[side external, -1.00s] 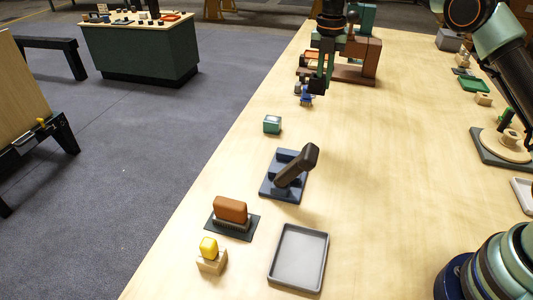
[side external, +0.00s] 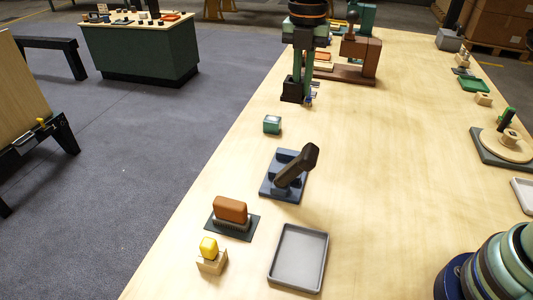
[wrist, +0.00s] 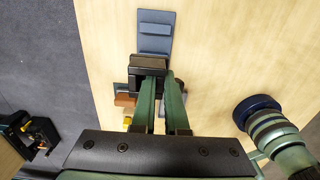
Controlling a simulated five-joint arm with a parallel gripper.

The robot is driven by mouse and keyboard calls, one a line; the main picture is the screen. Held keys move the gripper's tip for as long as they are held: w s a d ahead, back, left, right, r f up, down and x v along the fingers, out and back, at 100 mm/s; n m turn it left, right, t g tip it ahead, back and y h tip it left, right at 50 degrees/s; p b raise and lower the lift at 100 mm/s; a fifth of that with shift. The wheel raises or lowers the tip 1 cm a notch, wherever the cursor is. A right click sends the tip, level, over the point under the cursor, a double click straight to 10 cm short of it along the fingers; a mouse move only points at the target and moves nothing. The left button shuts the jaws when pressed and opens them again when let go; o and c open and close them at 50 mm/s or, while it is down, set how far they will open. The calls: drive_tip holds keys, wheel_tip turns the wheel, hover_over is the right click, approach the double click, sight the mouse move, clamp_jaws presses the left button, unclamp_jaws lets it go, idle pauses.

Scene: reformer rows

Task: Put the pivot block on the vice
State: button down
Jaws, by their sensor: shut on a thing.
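My gripper (side external: 297,88) is over the far part of the wooden table, fingers pointing down. It is shut on a dark block, which I take as the pivot block (side external: 291,90); the block also shows at the fingertips in the wrist view (wrist: 149,66). The vice appears to be the dark blue base with raised blocks (side external: 269,187), mid-table, nearer the side camera; a thick black bar (side external: 294,170) leans up from it. My gripper is well away from it. In the wrist view a blue plate with a raised bar (wrist: 155,18) shows past the block, which hides part of it.
A teal cube (side external: 272,124) stands between my gripper and the blue base. A brown brush-like block (side external: 230,209), a yellow piece on a wooden block (side external: 208,247) and a grey tray (side external: 324,262) lie nearer. A brown machine (side external: 362,56) stands behind my gripper.

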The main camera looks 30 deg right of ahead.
sight(295, 157)
drive_tip(key=shift+s+a+f, duration=0.25)
wheel_tip(295, 157, down, 20)
drive_tip(key=shift+r, duration=0.25)
drive_tip(key=shift+f, duration=0.15)
drive_tip(key=c, duration=0.9)
unclamp_jaws()
drive_tip(key=shift+c, duration=0.2)
